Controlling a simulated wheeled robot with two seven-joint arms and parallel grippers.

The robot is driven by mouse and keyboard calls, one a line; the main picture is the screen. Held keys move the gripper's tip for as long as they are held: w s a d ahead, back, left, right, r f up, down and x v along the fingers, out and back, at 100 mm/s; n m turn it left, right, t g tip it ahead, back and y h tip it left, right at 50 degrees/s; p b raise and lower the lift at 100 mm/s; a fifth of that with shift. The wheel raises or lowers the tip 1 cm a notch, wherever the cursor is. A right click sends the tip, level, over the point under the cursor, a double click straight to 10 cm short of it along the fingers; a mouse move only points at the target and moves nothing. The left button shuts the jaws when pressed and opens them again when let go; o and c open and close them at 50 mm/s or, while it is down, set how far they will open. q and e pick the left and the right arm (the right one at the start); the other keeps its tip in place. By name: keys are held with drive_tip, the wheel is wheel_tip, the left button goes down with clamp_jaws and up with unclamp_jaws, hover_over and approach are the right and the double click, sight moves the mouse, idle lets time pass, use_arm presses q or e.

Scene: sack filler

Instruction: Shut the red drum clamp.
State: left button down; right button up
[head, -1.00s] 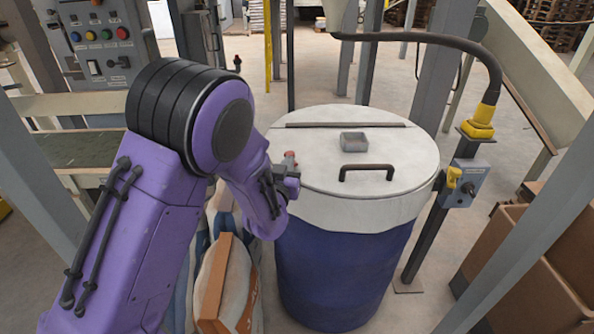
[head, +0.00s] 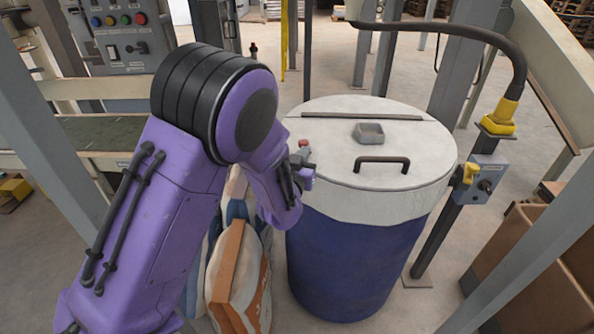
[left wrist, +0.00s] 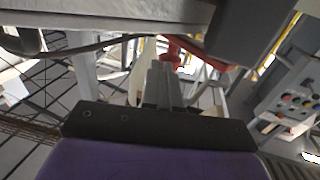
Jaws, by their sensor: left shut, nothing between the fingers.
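The drum (head: 350,262) is blue with a white upper band and a pale round lid (head: 400,165) in the head view. A small part of the red clamp (head: 304,144) shows at the lid's left rim; my gripper and arm hide much of the rest. In the left wrist view, the red clamp (left wrist: 172,52) shows just beyond the fingertips, with a red bar running right from it. My left gripper (head: 304,160) is shut and empty at the drum's left rim, close to the clamp; I cannot tell if they touch. It also shows in the left wrist view (left wrist: 162,80).
The lid carries a dark handle (head: 382,161) and a small grey box (head: 369,133). A post with a switch box (head: 486,180) stands right of the drum. Filled sacks (head: 240,270) lie left of it, below my arm. Cardboard boxes (head: 520,260) stand at the right.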

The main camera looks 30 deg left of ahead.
use_arm(q)
drive_tip(key=d+b+v, duration=0.1)
drive_tip(key=d+v, duration=0.1)
drive_tip(key=v, duration=1.1)
drive_tip(key=shift+w+d, duration=0.35)
drive_tip(key=shift+w, duration=0.05)
use_arm(e)
drive_tip(key=shift+s+f, duration=0.4)
drive_tip(key=shift+f, duration=0.15)
use_arm(q)
drive_tip(key=shift+w, duration=0.1)
